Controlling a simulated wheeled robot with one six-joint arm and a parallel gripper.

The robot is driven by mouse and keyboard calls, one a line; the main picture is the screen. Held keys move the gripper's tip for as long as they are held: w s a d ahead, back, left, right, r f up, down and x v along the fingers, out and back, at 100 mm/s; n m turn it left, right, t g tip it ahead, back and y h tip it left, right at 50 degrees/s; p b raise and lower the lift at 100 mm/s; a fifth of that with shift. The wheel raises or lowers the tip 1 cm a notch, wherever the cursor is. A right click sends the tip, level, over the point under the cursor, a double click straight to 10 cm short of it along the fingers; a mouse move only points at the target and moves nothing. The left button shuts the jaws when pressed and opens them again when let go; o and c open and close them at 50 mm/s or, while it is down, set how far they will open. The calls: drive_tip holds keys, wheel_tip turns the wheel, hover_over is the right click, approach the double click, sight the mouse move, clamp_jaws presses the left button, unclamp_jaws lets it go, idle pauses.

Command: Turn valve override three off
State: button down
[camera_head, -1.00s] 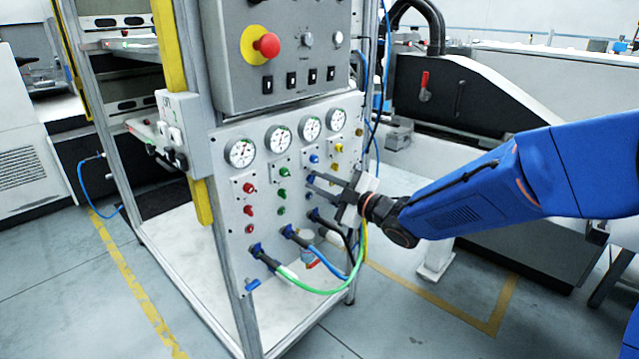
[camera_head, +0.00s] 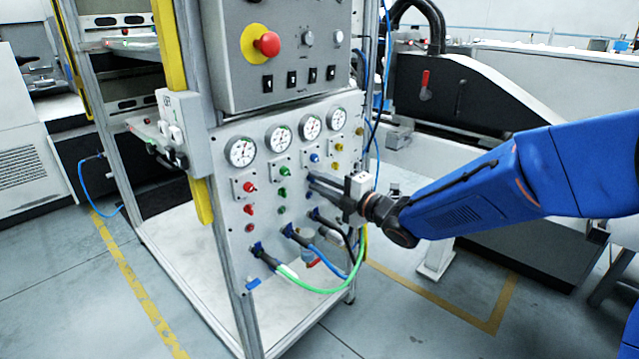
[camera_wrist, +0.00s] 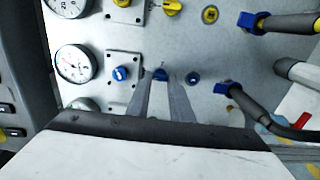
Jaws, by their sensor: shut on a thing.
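The valve panel (camera_head: 235,205) has red, green, blue and yellow columns. The third, blue column has a blue knob on a square plate (camera_head: 315,157), which also shows in the wrist view (camera_wrist: 120,73). Beside it in the wrist view is the small blue override valve (camera_wrist: 160,73). My gripper (camera_head: 311,181) points at the panel, its two fingertips (camera_wrist: 161,82) shut on this valve. The fingers hide part of the valve, so its handle angle is hard to tell.
Hoses in blue fittings (camera_head: 292,231) hang below. A red emergency button (camera_head: 267,44) is on the box above. Open floor lies right of the frame.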

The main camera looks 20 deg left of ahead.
drive_tip(key=shift+f, duration=0.15)
drive_tip(key=c, duration=1.6)
unclamp_jaws()
drive_tip(key=shift+s+d, duration=0.1)
drive_tip(key=v, duration=1.7)
drive_tip(key=shift+d, duration=0.1)
